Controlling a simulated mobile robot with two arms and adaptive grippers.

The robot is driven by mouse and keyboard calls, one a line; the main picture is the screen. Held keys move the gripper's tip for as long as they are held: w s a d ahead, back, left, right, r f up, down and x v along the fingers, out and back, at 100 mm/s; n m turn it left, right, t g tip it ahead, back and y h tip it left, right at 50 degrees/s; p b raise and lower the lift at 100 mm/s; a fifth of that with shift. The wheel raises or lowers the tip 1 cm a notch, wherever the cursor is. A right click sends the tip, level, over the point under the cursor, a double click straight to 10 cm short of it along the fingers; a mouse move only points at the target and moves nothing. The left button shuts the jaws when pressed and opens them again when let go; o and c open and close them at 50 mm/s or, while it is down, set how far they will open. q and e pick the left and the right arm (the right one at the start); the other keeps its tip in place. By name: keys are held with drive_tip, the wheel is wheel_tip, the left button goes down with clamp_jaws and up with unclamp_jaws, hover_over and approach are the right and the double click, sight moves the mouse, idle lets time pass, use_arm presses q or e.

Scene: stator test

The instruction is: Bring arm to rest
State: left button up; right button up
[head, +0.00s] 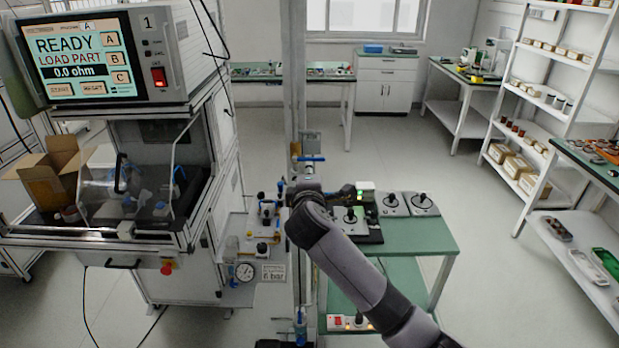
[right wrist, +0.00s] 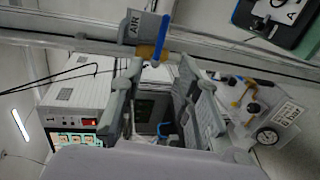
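My right arm (head: 345,265) comes in from the lower right of the head view. Its far end stands in front of the green bench, and its gripper cannot be made out clearly there. In the right wrist view my right gripper (right wrist: 162,72) has its two fingers well apart, with nothing seen held between them. A block marked AIR (right wrist: 138,30) with a blue-handled valve (right wrist: 160,42) shows beyond the fingertips; contact cannot be told. My left arm and gripper are not in view.
The tester (head: 85,65) at left reads READY, LOAD PART, 0.0 ohm. A pressure gauge (head: 245,272) sits low beside a post (head: 294,90). The green bench (head: 425,238) carries several joystick-like units (head: 422,203).

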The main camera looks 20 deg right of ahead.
drive_tip(key=shift+s, duration=0.2)
drive_tip(key=s+d+f+m+g+y+b, duration=0.1)
drive_tip(key=s+f+g, duration=0.15)
drive_tip(key=f, duration=1.05)
drive_tip(key=s+f+m+g+y+b, duration=0.1)
drive_tip(key=s+f, duration=0.3)
drive_tip(key=f, duration=0.8)
drive_tip(key=s+d+f+m+g+y+b, duration=0.1)
drive_tip(key=s+f+g, duration=0.15)
drive_tip(key=f, duration=1.05)
drive_tip(key=s+d+f+m+g+b, duration=0.1)
drive_tip(key=s+f+m+g, duration=0.2)
drive_tip(key=s+f, duration=1.5)
drive_tip(key=s+f+m+g, duration=0.1)
drive_tip(key=s+f, duration=0.5)
drive_tip(key=s, duration=0.6)
drive_tip(key=s+d+f+m+g+y+b, duration=0.1)
drive_tip(key=s+f, duration=0.4)
drive_tip(key=s, duration=0.7)
drive_tip(key=s+f+m+g+b, duration=0.1)
drive_tip(key=s+f+m+g, duration=0.2)
drive_tip(key=s, duration=0.9)
wheel_tip(320, 180, down, 4)
drive_tip(key=shift+d+r+m, duration=0.15)
drive_tip(key=shift+d+m, duration=0.1)
drive_tip(key=shift+m, duration=0.55)
